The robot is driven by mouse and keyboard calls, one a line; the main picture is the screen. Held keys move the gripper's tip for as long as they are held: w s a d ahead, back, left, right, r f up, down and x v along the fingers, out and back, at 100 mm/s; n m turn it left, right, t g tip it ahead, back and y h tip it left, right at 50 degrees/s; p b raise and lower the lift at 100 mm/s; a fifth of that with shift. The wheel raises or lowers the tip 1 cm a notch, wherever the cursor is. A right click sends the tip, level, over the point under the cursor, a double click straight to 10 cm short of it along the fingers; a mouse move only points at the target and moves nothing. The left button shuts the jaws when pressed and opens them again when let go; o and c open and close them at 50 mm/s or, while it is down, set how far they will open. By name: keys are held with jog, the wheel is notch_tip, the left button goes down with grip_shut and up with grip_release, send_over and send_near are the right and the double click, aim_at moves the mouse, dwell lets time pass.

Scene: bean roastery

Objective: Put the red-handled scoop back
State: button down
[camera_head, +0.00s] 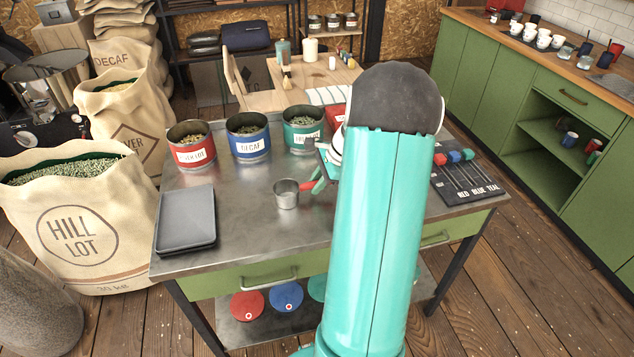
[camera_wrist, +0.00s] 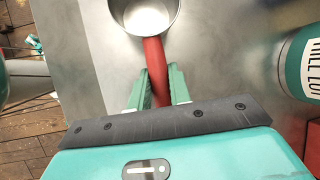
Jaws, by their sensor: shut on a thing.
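The red-handled scoop has a round metal cup (camera_head: 286,194) over the metal table, left of my arm. In the wrist view its empty cup (camera_wrist: 143,14) is at the top, and its red handle (camera_wrist: 154,58) runs down between my fingers. My gripper (camera_wrist: 161,88) is shut on that handle. In the head view my gripper (camera_head: 319,181) shows only partly beside my arm. The cup looks upright; I cannot tell whether it touches the table.
Red (camera_head: 191,146), blue (camera_head: 248,138) and teal (camera_head: 303,130) tins of beans line the table's back. A grey tray (camera_head: 186,219) lies at left. A dark board (camera_head: 473,181) lettered RED, BLUE, TEAL carries coloured blocks at right. The table's front middle is clear.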

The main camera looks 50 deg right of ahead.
jog(key=shift+f, duration=0.1)
jog(key=c, duration=1.3)
grip_release()
